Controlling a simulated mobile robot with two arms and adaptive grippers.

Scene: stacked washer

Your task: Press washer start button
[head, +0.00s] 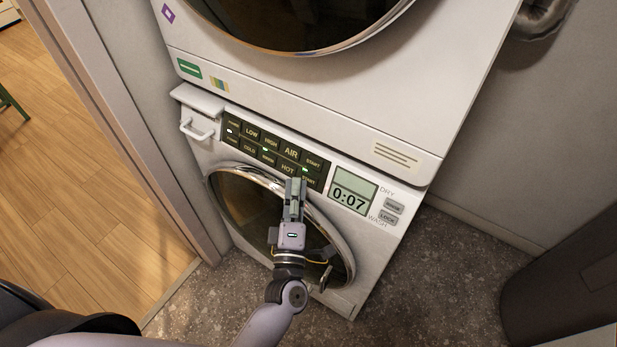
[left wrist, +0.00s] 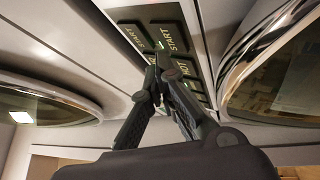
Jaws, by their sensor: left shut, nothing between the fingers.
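The lower washer (head: 378,262) has a dark button panel (head: 262,141) with two rows of buttons. The upper row ends in a START button (head: 313,162). The lower row's START button (head: 309,182) is partly hidden behind my left gripper (head: 297,183). My left gripper is shut and empty, its fingertips at the panel's lower right edge. My right gripper is not in view.
A display (head: 352,196) reading 0:07 is right of the panel, with two grey buttons further right. The dryer (head: 300,95) is stacked above. The round washer door (head: 345,245) is below the panel. A dark bin-like object (head: 565,275) stands at the right.

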